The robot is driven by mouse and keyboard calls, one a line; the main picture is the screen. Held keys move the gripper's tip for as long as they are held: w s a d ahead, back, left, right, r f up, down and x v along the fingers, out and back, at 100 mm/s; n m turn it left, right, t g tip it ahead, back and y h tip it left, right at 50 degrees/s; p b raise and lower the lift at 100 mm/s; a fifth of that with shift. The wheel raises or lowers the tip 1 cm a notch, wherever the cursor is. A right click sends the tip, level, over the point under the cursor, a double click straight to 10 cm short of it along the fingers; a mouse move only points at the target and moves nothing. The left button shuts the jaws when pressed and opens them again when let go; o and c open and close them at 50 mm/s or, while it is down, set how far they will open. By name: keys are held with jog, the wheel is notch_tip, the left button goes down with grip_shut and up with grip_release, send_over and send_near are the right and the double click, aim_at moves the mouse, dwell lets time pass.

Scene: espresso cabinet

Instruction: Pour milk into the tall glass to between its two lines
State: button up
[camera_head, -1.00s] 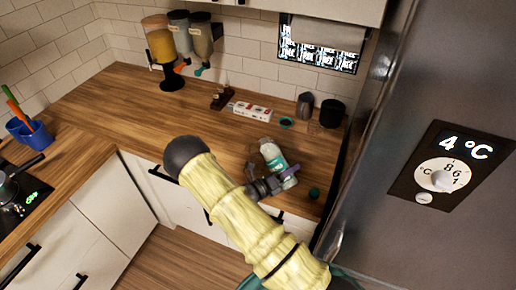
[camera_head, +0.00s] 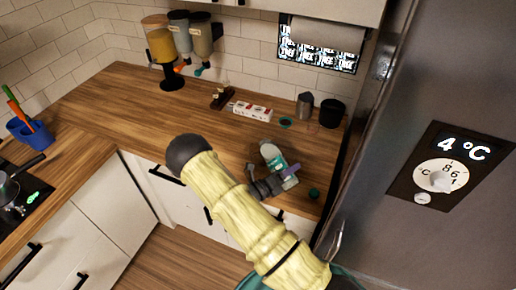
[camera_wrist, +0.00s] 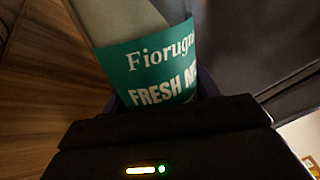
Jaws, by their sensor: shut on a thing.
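The milk bottle (camera_head: 271,154) is white with a green label and is held tilted over the right part of the wooden counter. In the wrist view its green label (camera_wrist: 150,65) reads "FRESH" and fills the space beyond the jaws. My gripper (camera_head: 287,176) is shut around the bottle; the wrist view shows the jaws (camera_wrist: 158,103) at the label. A faint clear shape with reddish marks, perhaps the tall glass (camera_head: 313,127), stands behind and right of the bottle, beside the black canister. Its lines and fill level are too small to read. I see no milk stream.
A green cap (camera_head: 314,193) lies near the counter's front edge. A metal pitcher (camera_head: 304,104), black canister (camera_head: 331,113), green ring-like item (camera_head: 285,122) and white-red carton (camera_head: 252,111) stand behind. The fridge (camera_head: 440,90) bounds the right.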

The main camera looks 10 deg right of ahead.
aim_at(289, 166)
jog(key=shift+s+r+n+p, duration=0.1)
jog(key=shift+r+n+p, duration=0.5)
jog(key=shift+r, duration=0.05)
jog(key=shift+d+r, duration=0.1)
jog(key=shift+s+r, duration=0.15)
jog(key=shift+s, duration=0.1)
jog(key=shift+w+d+r+n+p, duration=0.1)
jog(key=shift+r+n+p, duration=0.05)
jog(key=shift+n+p, duration=0.2)
jog(key=shift+r, duration=0.15)
jog(key=shift+a+r+n+p, duration=0.2)
jog(key=shift+n+p, duration=0.05)
jog(key=shift+p, duration=0.1)
jog(key=shift+w+r+n+p, duration=0.25)
jog(key=shift+r+n+p, duration=0.45)
jog(key=shift+r+p, duration=0.1)
dwell(1.2)
jog(key=shift+n, duration=0.4)
dwell(1.1)
